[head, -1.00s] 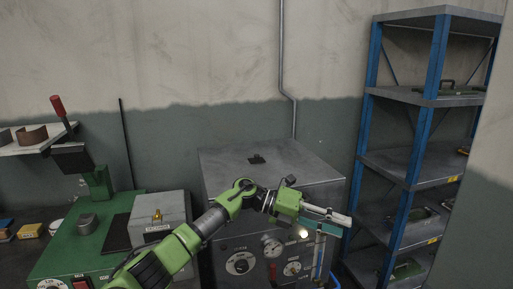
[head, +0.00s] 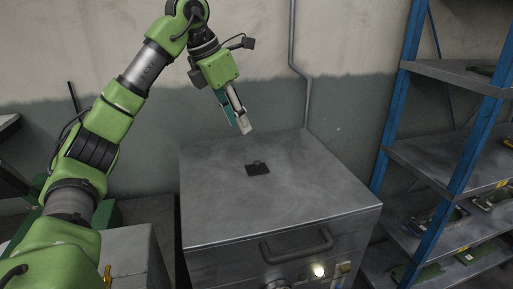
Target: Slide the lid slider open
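The lid slider (head: 257,169) is a small dark plate with a raised knob on the flat grey top of the machine (head: 217,200), near the middle of the head view. My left gripper (head: 243,126) hangs down from the upper left, above and slightly left of the slider in the picture, and appears apart from it. Its two fingers overlap in this view, so I cannot tell whether they are open or shut. I see nothing held between them. My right gripper is not in view.
A handle (head: 297,247) runs along the machine's front edge, with a lit lamp (head: 319,270) below. Blue-posted shelving (head: 478,140) with several items stands at right. A grey box (head: 130,250) is at lower left. A pipe (head: 292,40) runs down the wall behind.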

